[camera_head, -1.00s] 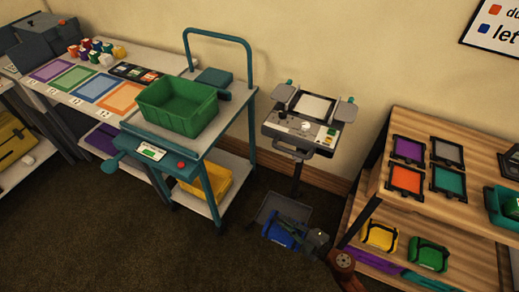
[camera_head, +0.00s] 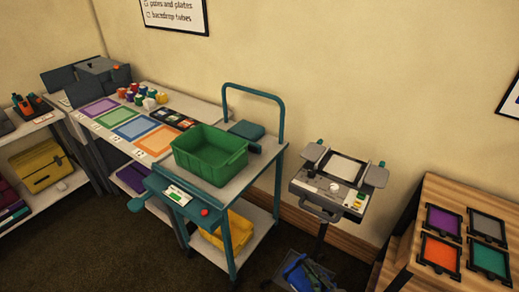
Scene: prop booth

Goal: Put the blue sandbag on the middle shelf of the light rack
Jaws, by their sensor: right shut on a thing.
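The blue sandbag (camera_head: 300,277) is at the bottom edge of the head view, in front of the grey stand, with its lower part cut off by the frame. My right gripper (camera_head: 321,279) is shut on it, only partly in view at the bottom edge. The light rack (camera_head: 428,196) is the wooden rack at the right. Only its top shows, bearing purple, grey, orange and teal framed panels. Its middle shelf is out of view below the frame. My left gripper is not in view.
A teal cart (camera_head: 236,238) with a green crate (camera_head: 210,160) on top and a yellow bin (camera_head: 232,232) below stands left of the sandbag. A grey control stand (camera_head: 328,190) stands between cart and rack. Dark floor (camera_head: 120,260) is open at the front left.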

